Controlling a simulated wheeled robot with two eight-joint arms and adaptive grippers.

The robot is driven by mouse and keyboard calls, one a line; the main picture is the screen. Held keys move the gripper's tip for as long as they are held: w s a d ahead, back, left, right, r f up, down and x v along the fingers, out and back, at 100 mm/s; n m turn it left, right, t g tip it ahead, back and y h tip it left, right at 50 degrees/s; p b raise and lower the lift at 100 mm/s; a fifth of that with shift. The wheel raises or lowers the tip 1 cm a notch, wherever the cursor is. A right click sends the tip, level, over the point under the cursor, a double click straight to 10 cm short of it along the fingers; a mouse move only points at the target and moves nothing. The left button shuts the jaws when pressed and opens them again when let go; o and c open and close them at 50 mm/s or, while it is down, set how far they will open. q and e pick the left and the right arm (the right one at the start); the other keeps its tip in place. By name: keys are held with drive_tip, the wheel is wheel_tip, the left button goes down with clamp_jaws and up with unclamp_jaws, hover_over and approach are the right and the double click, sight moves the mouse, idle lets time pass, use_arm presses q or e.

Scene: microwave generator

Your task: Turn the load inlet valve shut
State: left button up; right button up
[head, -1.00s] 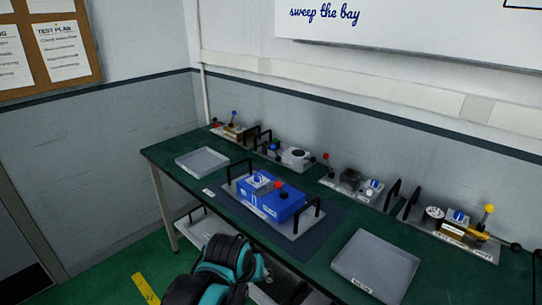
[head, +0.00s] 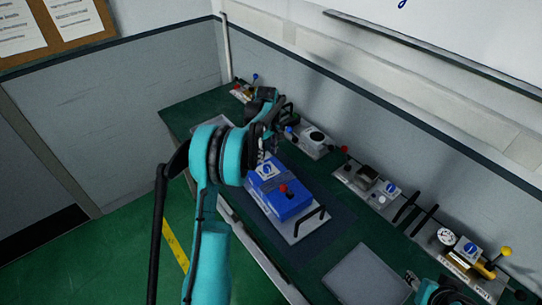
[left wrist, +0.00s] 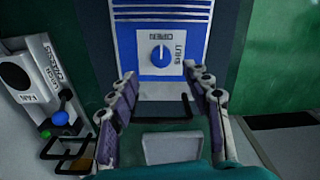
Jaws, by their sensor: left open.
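The blue unit (head: 282,200) sits on a pale plate on the green bench. At its far end a white panel carries a round blue knob (head: 265,169) with a white pointer. In the left wrist view this knob (left wrist: 161,56) lies ahead between my fingertips, beside lettering that seems to read OPEN; the rest is hard to read. My left gripper (left wrist: 160,76) is open and empty, with a finger on either side of the panel. In the head view my left gripper (head: 272,142) is above the unit's far end, partly hidden by my arm.
Other panels with knobs and levers (head: 370,185) line the wall side. A grey tray (head: 365,277) lies at the front right.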

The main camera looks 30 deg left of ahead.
sight(267, 167)
use_arm(q)
wheel_tip(267, 167, down, 7)
drive_tip(key=shift+s+b, duration=0.1)
drive_tip(key=shift+b, duration=0.2)
clamp_jaws()
